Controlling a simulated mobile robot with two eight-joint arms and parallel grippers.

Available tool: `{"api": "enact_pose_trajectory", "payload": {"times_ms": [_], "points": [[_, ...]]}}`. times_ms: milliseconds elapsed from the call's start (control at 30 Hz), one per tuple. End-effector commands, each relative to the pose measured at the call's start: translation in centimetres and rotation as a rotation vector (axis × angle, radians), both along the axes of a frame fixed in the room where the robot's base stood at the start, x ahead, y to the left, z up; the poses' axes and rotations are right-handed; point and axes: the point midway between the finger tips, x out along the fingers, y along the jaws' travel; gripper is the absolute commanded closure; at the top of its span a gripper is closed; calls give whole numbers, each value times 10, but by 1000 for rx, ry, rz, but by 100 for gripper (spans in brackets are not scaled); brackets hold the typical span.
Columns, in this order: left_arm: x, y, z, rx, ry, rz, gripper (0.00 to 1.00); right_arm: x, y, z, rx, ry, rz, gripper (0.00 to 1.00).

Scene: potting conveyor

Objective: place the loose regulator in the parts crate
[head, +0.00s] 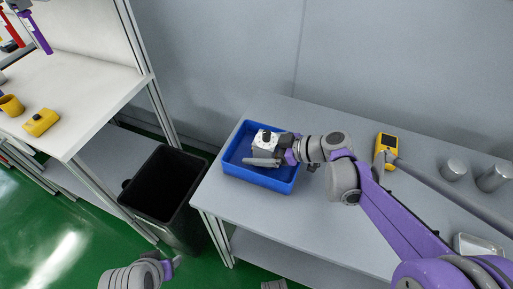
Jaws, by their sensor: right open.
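The regulator (266,138), a pale block with a black knob on top, is in the blue parts crate (264,180) on the grey table. It sits knob up. My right gripper (268,154) reaches into the crate from the right, with its jaws open beside the regulator. One finger shows along the regulator's near side; the other is hidden, so I cannot tell whether they touch it. Part of my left gripper (168,267) shows at the bottom left, away from the table, and its jaws are not clear.
A black bin (165,190) stands on the green floor left of the table. The left bench holds a yellow box (41,122). The table's front middle is clear.

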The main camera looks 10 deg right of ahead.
Motion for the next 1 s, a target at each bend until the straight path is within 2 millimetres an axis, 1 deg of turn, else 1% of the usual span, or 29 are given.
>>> {"api": "enact_pose_trajectory", "payload": {"times_ms": [300,500,700,1000], "points": [[-1,0,18,0,-6,0,43,-33,-51,31,0,-1,-6,0],[-1,0,24,0,-8,0,43,-50,-75,45,-1,-1,-5,0],[-1,0,26,0,-9,0,43,-57,-85,50,1,-1,-2,0],[-1,0,26,0,-9,0,43,-57,-85,50,0,0,-1,0]]}}
